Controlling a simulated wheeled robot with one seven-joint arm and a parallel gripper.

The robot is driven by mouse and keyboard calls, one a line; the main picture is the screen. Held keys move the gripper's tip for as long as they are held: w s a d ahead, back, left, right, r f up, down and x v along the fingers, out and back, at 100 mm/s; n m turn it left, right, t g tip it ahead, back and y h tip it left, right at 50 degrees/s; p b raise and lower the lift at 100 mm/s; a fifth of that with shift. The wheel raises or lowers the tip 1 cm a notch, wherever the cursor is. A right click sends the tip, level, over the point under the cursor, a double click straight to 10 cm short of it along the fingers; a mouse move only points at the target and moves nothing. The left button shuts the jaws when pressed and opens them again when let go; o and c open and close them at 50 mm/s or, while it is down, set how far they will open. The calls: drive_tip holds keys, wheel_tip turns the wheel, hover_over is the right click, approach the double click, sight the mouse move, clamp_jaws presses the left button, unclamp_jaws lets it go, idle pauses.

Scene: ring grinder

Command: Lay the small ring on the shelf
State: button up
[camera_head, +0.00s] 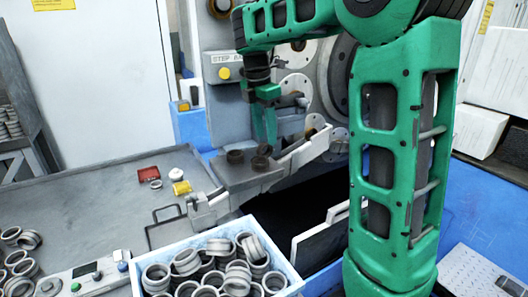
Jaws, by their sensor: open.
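My gripper (265,136) points down over a small grey metal shelf (235,178) on the front of the grinding machine. It is open and appears empty, seen nearly edge-on. Two small dark rings lie on the shelf: one (235,156) toward the left and back, and one (260,164) just below my fingertips. The ring below looks flatter and partly dark against the shelf. I cannot tell whether my fingers touch it or which ring is the smaller.
A white-rimmed crate (287,270) full of grey rings stands in front. More rings (20,240) lie at far left. Machine discs (296,86) stand close right of my gripper.

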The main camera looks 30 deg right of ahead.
sight(264, 143)
drive_tip(key=f, duration=0.4)
drive_tip(key=shift+w+d+f, duration=0.1)
drive_tip(key=shift+w+f, duration=0.2)
drive_tip(key=shift+f, duration=0.1)
drive_tip(key=shift+c, duration=0.6)
clamp_jaws()
drive_tip(key=shift+r, duration=0.1)
